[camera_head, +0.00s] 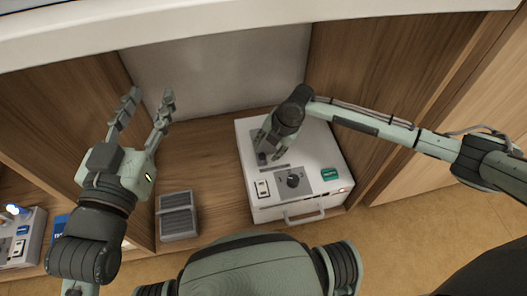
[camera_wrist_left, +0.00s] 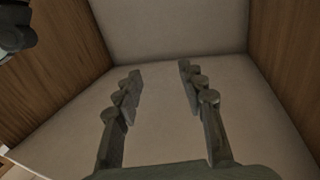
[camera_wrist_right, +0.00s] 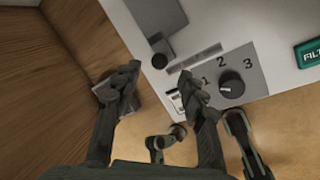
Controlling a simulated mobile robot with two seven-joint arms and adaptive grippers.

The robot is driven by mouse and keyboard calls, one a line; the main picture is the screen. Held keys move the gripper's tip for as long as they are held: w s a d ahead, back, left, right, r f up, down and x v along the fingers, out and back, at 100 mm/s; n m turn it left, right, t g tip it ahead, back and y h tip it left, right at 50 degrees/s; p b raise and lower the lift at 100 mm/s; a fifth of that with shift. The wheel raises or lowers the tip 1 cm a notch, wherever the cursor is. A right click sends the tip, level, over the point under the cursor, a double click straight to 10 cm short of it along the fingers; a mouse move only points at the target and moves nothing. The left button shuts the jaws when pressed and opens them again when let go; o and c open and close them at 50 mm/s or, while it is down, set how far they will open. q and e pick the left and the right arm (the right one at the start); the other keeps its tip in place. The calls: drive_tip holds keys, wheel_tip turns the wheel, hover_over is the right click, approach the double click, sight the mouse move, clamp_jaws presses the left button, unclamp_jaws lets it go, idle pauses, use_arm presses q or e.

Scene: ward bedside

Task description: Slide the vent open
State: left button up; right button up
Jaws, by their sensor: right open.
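The vent is on the top of a white machine (camera_head: 315,165). In the right wrist view it shows as a grey sliding plate (camera_wrist_right: 158,14) with a small black knob (camera_wrist_right: 160,61) beside a narrow slot (camera_wrist_right: 195,56). My right gripper (camera_head: 264,150) is over the machine's top and partly hides the vent in the head view. In the right wrist view this gripper (camera_wrist_right: 160,73) is open, with its fingertips either side of the knob; contact cannot be told. My left gripper (camera_head: 151,95) is open and empty, raised left of the machine; its fingers also show in the left wrist view (camera_wrist_left: 157,75).
The machine's top also has a black dial (camera_head: 293,180) marked with numbers, a white switch (camera_head: 262,188) and a green label (camera_head: 330,174). A handle (camera_head: 304,217) juts from its front. A grey ribbed block (camera_head: 177,216) lies left of it. Wooden side panels flank the alcove.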

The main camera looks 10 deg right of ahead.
sight(263, 155)
drive_tip(key=x, duration=0.4)
drive_tip(key=shift+w+a+f+b, duration=0.1)
drive_tip(key=shift+f+b, duration=0.15)
drive_tip(key=shift+b, duration=0.15)
use_arm(q)
wheel_tip(263, 155, up, 6)
drive_tip(key=s+d+t+h, duration=0.1)
drive_tip(key=d+t+h, duration=0.1)
drive_tip(key=shift+s+f+t, duration=0.15)
drive_tip(key=shift+f+t, duration=0.05)
drive_tip(key=shift+t, duration=0.2)
use_arm(e)
drive_tip(key=shift+c, duration=0.5)
use_arm(q)
drive_tip(key=shift+a, duration=0.1)
use_arm(e)
clamp_jaws()
